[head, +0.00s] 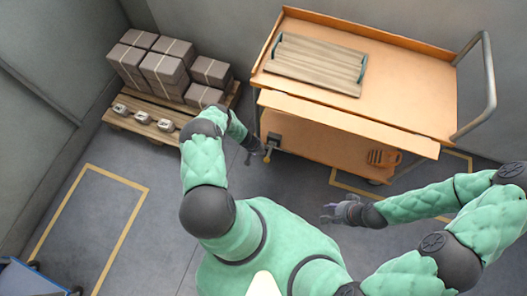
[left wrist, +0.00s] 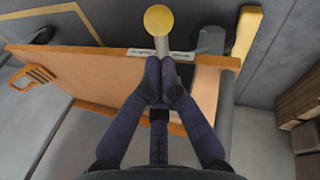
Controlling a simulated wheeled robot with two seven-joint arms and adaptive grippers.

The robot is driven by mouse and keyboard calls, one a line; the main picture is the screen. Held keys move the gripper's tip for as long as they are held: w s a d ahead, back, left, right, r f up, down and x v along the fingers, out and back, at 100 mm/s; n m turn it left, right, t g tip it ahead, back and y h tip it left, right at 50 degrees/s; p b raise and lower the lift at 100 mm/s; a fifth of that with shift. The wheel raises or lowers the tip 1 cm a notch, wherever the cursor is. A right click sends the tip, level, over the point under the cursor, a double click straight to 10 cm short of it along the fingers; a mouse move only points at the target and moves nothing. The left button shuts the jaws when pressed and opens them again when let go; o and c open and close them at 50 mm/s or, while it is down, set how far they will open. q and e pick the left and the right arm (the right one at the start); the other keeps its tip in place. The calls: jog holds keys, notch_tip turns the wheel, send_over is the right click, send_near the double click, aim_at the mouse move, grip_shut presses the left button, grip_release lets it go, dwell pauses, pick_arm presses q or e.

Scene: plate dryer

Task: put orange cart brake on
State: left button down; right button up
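The orange cart (head: 340,150) stands at the upper right in the head view, and its orange panel (left wrist: 100,68) crosses the left wrist view. A yellow round knob on a pale stem (left wrist: 158,18), apparently the brake lever, sits at the cart's edge. My left gripper (head: 260,151) is beside that corner. Its fingers are together in the left wrist view (left wrist: 160,68), right by the stem; I cannot tell if they touch it. My right gripper (head: 324,213) is open and empty, over the floor in front of the cart.
A slatted wooden board with green handles (head: 315,65) lies on the cart top. A grey push handle (head: 489,85) rises at its right. A pallet (head: 140,122) with stacked boxes (head: 160,70) stands at the left. The floor between is clear. A blue object (head: 28,279) is at lower left.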

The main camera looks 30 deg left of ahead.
pick_arm(q)
jog(key=shift+s+f+b, duration=0.2)
jog(key=shift+s+f, duration=0.05)
jog(key=shift+f, duration=0.2)
jog(key=shift+s+f+b, duration=0.2)
jog(key=shift+f, duration=0.25)
jog(key=shift+s+d+f+b, duration=0.1)
jog(key=shift+s+f+b, duration=0.05)
jog(key=shift+f+b, duration=0.4)
jog(key=shift+s+d+f+b, duration=0.15)
jog(key=shift+f+b, duration=0.15)
jog(key=shift+f, duration=0.3)
pick_arm(e)
jog(key=shift+s+d+f, duration=0.15)
jog(key=shift+f, duration=0.5)
jog(key=shift+s+d+f, duration=0.1)
jog(key=shift+d+f, duration=0.05)
jog(key=shift+f, duration=0.5)
pick_arm(q)
jog(key=shift+a+f, duration=0.1)
